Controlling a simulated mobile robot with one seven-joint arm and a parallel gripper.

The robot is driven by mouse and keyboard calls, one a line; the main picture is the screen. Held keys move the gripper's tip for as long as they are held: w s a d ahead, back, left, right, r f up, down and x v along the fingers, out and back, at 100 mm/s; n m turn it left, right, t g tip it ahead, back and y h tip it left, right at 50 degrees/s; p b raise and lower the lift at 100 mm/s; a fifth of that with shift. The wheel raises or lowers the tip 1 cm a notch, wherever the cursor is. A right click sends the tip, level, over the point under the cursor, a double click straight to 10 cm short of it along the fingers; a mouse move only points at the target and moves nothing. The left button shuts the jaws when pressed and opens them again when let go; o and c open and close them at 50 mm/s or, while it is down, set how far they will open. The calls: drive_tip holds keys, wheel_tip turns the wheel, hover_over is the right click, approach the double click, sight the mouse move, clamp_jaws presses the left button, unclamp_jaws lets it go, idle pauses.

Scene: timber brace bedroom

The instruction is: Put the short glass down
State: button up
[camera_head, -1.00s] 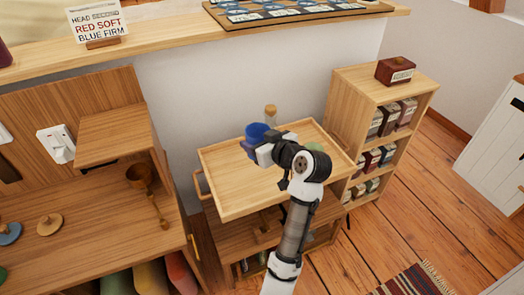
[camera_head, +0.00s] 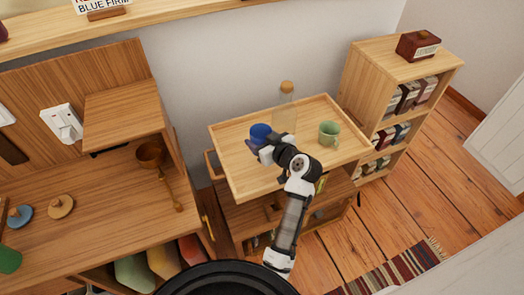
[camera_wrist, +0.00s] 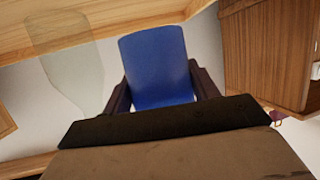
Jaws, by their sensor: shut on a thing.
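The short glass (camera_head: 260,134) is a small blue cup. My gripper (camera_head: 258,147) is shut on it at the left part of the wooden tray-topped cart (camera_head: 235,177). In the wrist view the blue glass (camera_wrist: 157,65) stands between the two dark fingers (camera_wrist: 160,93), roughly upright. I cannot tell whether its base touches the tray, because the gripper hides it.
A clear bottle with a cork (camera_head: 285,110) stands at the back of the tray, and a green mug (camera_head: 329,133) stands to the right. A shelf unit (camera_head: 398,105) is right of the cart. A wooden desk (camera_head: 90,220) with a wooden scoop (camera_head: 152,157) is at left.

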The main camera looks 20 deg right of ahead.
drive_tip(key=shift+f, duration=3.35)
drive_tip(key=shift+f, duration=0.15)
drive_tip(key=o, duration=1.1)
